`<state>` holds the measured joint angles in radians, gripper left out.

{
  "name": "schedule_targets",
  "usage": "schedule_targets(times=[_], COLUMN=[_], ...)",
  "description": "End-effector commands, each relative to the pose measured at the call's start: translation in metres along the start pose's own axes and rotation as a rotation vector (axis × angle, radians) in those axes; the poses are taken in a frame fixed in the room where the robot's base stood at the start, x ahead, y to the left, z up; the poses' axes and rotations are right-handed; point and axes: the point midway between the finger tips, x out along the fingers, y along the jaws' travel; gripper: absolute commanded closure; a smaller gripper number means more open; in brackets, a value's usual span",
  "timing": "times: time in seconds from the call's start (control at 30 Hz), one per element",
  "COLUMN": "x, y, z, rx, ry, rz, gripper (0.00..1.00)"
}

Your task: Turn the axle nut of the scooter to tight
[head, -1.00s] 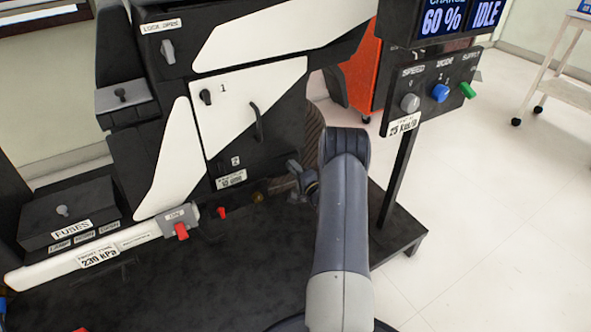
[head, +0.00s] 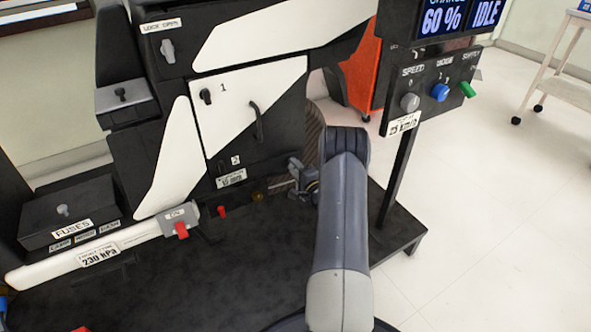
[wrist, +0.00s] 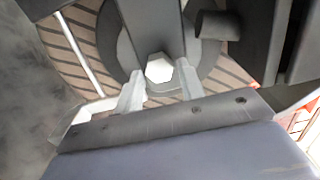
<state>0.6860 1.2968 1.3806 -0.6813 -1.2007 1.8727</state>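The axle nut (wrist: 160,68) is a bright six-sided nut at the hub of the scooter wheel (wrist: 90,50) in the wrist view. My gripper (wrist: 159,80) is open, with one pale finger at the left of the nut and one at the right. A gap shows between the nut and each finger; how deep the nut sits between them I cannot tell. In the head view my gripper (head: 297,180) is at the wheel, low on the scooter's right side, and my arm hides much of the wheel. The nut cannot be made out there.
A dark bar rises from the hub, and a dark cylinder (wrist: 215,25) juts out close to the right finger in the wrist view. The control post (head: 398,170) stands right of my arm. The dark platform (head: 210,275) is mostly clear in front.

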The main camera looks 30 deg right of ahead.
Motion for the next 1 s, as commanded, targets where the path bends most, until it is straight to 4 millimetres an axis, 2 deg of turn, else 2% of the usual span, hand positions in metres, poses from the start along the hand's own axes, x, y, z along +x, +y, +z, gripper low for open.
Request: schedule_targets(times=[0.13,0.37,0.47,0.57,0.8,1.0], x=[0.000,-0.001,-0.008,-0.022,-0.072,-0.100], y=[0.000,0.000,0.000,-0.002,-0.002,-0.001], z=[0.000,0.000,0.000,0.000,-0.001,0.000], rx=[-0.001,-0.001,0.000,0.001,0.002,0.001], ry=[-0.001,-0.001,0.000,0.001,0.003,0.000], rz=[0.000,0.001,0.003,0.004,0.004,0.003], gripper=[0.51,0.51,0.51,0.51,0.51,0.51])
